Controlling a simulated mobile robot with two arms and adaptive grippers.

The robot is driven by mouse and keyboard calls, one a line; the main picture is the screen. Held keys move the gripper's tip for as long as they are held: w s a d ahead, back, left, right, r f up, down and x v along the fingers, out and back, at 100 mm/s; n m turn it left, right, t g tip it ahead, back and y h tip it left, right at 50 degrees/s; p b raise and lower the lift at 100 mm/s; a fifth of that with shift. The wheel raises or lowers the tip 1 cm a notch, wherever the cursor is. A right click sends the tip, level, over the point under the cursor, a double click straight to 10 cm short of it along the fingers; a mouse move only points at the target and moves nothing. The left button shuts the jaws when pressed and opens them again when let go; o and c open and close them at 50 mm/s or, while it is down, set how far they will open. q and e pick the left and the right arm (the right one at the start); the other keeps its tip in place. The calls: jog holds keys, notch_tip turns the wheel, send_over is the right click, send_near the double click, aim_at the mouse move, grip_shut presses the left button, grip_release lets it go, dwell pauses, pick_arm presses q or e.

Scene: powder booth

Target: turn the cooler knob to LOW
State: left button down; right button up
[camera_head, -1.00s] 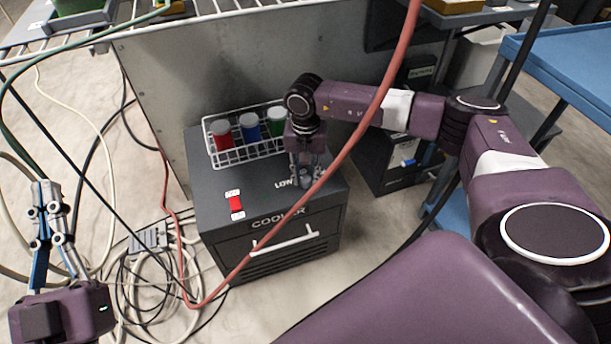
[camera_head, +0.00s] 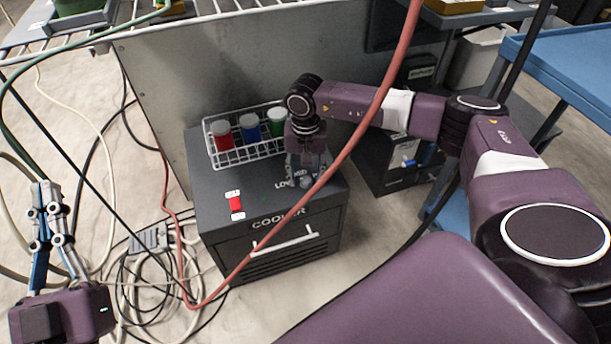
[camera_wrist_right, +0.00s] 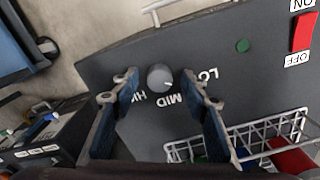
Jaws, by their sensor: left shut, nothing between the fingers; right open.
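The dark grey cooler (camera_head: 212,262) stands on the floor with its top facing up. Its round grey knob (camera_wrist_right: 160,77) shows in the right wrist view, with HI, MID and LOW printed around it. A pale mark on the knob appears to point toward MID. My right gripper (camera_wrist_right: 159,79) is open, pointing down, with one finger on each side of the knob and visible gaps between. In the head view the right gripper (camera_head: 306,176) mostly hides the knob. My left gripper (camera_head: 46,205) is shut and empty, away from the cooler at the left.
A red ON/OFF switch (camera_head: 236,204) is on the cooler's top. A white wire basket (camera_head: 213,157) holding red, blue and green jars is behind the knob. A red hose (camera_head: 347,148) crosses in front of the arm. Coiled cables (camera_head: 140,290) lie left of the cooler.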

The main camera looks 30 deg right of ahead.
aim_at(305, 179)
notch_tip(305, 179, up, 12)
dwell(0.6)
